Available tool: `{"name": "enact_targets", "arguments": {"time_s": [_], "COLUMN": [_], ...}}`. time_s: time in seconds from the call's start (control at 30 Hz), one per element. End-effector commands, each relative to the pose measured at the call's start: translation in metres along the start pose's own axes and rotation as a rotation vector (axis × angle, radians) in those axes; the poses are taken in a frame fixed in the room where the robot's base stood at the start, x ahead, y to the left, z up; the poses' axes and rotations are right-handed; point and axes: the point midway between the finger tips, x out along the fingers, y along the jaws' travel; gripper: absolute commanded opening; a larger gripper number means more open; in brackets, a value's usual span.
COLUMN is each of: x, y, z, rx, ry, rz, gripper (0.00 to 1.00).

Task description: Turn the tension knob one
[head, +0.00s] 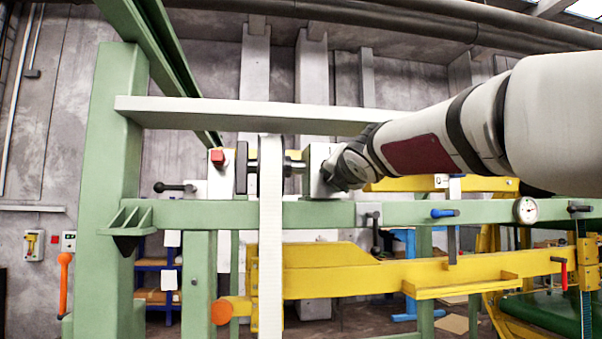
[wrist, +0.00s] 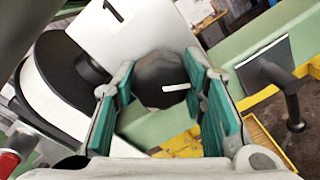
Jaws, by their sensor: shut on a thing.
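The tension knob (wrist: 155,78) is a dark, round knob with a white line on it. It sits on the face of a white box (wrist: 135,25) marked "1", in the wrist view. My gripper (wrist: 163,88) has one teal-padded finger on each side of the knob and is shut on it. The white line points toward the right finger. In the head view my gripper (head: 347,166) is against the right side of the white box (head: 318,157) on the green beam. The knob is hidden there.
A white belt (head: 270,230) hangs from a roller left of the box. A red button (head: 217,157) is on another housing. A dark lever (head: 375,225) is below right of my gripper, on the green beam (head: 440,211). A yellow arm (head: 350,275) runs below.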

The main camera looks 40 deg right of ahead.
Motion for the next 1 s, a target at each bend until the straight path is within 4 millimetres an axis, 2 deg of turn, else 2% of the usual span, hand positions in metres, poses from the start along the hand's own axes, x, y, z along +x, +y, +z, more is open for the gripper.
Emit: {"name": "enact_targets", "arguments": {"time_s": [0.43,0.47,0.5,0.53,0.87,1.0], "x": [0.001,0.001,0.001,0.001,-0.001,-0.011], "y": [-0.003,-0.003,-0.003,-0.002,-0.001,-0.002], "z": [-0.002,-0.002,-0.002,-0.002,0.000,0.001], "rx": [-0.009,-0.009,-0.009,-0.009,-0.008,-0.004], "ry": [0.003,0.003,0.003,0.002,0.000,0.000], "rz": [-0.006,-0.007,-0.006,-0.006,-0.002,-0.003], "gripper": [0.11,0.45,0.54,0.59,0.59,0.59]}}
